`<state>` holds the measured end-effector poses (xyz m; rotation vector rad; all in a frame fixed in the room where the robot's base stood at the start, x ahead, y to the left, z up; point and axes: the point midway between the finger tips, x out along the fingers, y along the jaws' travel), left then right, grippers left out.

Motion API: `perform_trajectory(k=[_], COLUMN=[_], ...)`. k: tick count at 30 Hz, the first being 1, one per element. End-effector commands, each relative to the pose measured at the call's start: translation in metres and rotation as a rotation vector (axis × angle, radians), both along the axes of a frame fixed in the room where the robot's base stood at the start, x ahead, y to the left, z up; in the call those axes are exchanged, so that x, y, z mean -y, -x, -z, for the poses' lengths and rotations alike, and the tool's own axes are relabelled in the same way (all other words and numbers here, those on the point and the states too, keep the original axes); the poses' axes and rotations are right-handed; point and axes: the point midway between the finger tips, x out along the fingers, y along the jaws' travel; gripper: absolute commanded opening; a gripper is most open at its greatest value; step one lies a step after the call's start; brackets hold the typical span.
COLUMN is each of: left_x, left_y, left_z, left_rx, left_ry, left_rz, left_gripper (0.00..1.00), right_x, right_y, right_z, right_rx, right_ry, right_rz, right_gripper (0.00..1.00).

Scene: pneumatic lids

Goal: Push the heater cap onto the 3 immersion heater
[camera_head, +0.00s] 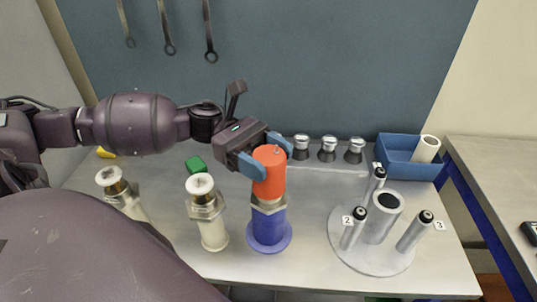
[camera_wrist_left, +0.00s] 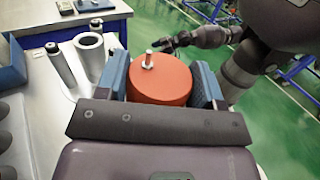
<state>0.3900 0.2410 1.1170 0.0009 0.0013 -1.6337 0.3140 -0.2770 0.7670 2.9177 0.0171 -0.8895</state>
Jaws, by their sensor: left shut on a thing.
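My left gripper (camera_head: 268,158) is shut on an orange-red cylindrical cap (camera_head: 270,180). The cap is upright, directly over a hex metal fitting on a blue flanged base (camera_head: 268,232). I cannot tell whether it is seated or just above. In the left wrist view, the cap (camera_wrist_left: 160,82) sits between both blue fingers, with a small metal stud on top. The immersion heater labelled 3 (camera_head: 414,231) is a grey post with a black top on the round plate, to the right. What appears to be my right gripper (camera_wrist_left: 165,44) shows small behind the cap; its jaw state is unclear.
The round plate (camera_head: 345,258) also bears posts labelled 2 (camera_head: 353,228) and another behind, around a wide hollow cylinder (camera_head: 383,217). Two white fittings (camera_head: 212,232) stand left of the blue base. A blue bin (camera_head: 398,160) and several silver-topped pieces (camera_head: 328,149) are at the back.

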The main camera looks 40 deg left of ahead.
Motion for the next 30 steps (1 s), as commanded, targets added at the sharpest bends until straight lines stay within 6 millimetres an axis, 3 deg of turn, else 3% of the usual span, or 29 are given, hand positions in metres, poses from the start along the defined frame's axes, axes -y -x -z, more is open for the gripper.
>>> perform_trajectory(k=[30], left_x=[0.0], left_y=[0.0], left_z=[0.019], left_rx=[-0.001], left_ry=[0.0], left_rz=[0.0], left_gripper=[0.39], right_x=[-0.001], right_y=[-0.004], right_z=[0.01], right_rx=[0.0], right_ry=[0.0], right_rz=[-0.004], right_gripper=[0.76])
